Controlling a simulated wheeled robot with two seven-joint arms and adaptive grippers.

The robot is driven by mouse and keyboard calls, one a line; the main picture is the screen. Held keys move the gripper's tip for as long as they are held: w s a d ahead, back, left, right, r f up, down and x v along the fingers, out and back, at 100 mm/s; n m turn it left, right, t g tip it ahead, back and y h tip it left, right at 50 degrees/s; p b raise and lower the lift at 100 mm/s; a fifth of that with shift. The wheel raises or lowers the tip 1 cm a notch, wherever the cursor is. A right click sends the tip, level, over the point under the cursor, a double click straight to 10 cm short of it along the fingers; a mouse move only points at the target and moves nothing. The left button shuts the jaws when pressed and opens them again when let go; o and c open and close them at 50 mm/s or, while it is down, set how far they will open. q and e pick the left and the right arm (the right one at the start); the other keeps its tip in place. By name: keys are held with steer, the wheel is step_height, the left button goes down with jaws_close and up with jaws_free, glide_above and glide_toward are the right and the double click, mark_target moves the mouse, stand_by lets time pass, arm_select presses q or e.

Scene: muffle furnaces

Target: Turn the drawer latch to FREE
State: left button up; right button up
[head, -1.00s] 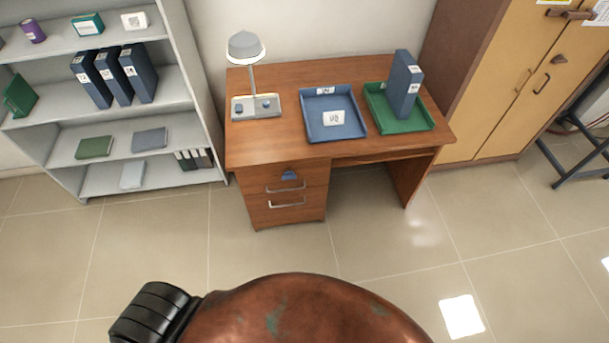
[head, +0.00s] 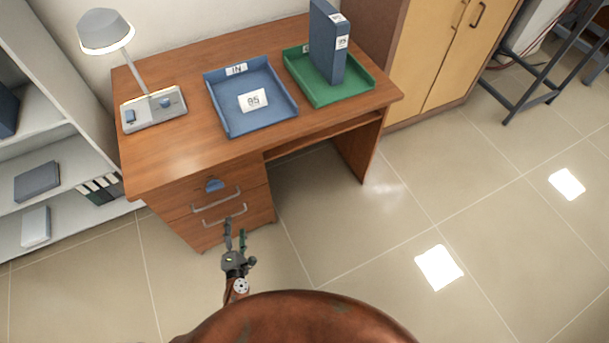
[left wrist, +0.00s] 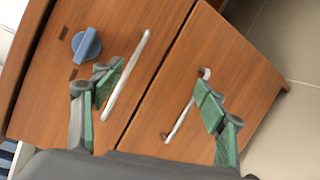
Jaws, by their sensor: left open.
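The blue drawer latch (head: 214,185) is a small knob on the upper drawer front of the wooden desk (head: 180,160). In the left wrist view the latch (left wrist: 86,44) shows as a blue round knob with a raised grip bar, between two small dark marks on the wood; I cannot read any label. My left gripper (head: 236,232) is open and empty, in front of the drawers and below the latch. In the left wrist view its green-padded fingers (left wrist: 160,88) stand wide apart before the two drawer handles, with the latch just beyond the left finger. My right gripper is out of view.
Silver bar handles cross the upper drawer (head: 216,199) and lower drawer (head: 225,216). On the desk stand a lamp (head: 106,32), a blue tray (head: 225,112) and a green tray (head: 350,96) with a blue binder (head: 327,45).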

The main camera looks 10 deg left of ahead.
arm_select(q)
step_height(320, 180, up, 5)
steer(key=w+a+n+y+b, duration=0.25)
steer(key=n+y+b, duration=0.2)
steer(key=n, duration=0.45)
steer(key=n+y+b, duration=0.2)
steer(key=n+b, duration=0.3)
steer(key=n, duration=0.4)
glide_toward(216, 189)
steer(key=x, duration=0.3)
steer(key=shift+g+h, duration=0.3)
steer(key=shift+h, duration=0.15)
steer(key=x, duration=0.2)
steer(key=b+x, duration=0.1)
steer(key=x, duration=0.1)
steer(key=shift+w+a+r, duration=0.25)
steer(key=shift+w+a, duration=0.45)
steer(key=shift+w, duration=0.2)
steer(key=shift+r, duration=0.1)
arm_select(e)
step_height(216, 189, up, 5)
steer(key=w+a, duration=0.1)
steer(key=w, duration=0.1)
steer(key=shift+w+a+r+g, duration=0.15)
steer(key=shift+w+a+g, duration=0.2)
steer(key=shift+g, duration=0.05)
arm_select(q)
steer(key=shift+c, duration=0.2)
steer(key=c, duration=1.1)
